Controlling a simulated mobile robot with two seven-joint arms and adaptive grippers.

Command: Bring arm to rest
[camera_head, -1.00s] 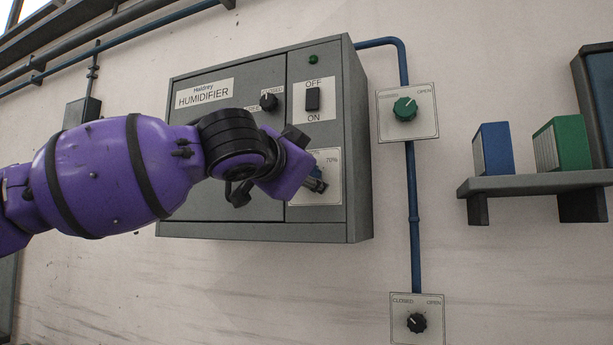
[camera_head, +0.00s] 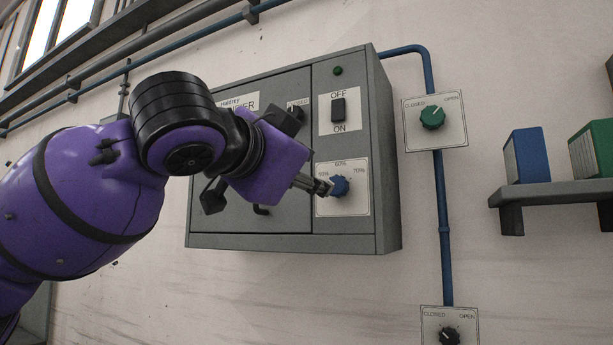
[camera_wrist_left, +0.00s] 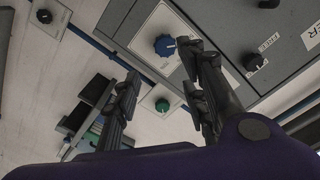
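My left gripper (camera_head: 318,187) comes in from the left in the head view, in front of the grey humidifier cabinet (camera_head: 255,215). Its fingertips appear just left of the blue dial knob (camera_head: 340,186); any remaining gap is hard to judge there. In the left wrist view the two fingers of my left gripper (camera_wrist_left: 160,68) are spread apart with nothing between them. The blue knob (camera_wrist_left: 165,45) shows beyond the fingertips, apart from them. My purple wrist partly covers the cabinet's label and its black knob. My right gripper is not in view.
A black off/on switch (camera_head: 338,110) sits above the dial. A green valve knob (camera_head: 432,117) and a lower black one (camera_head: 449,336) are on the wall along a blue pipe (camera_head: 441,220). A shelf (camera_head: 560,194) with binders juts out at right.

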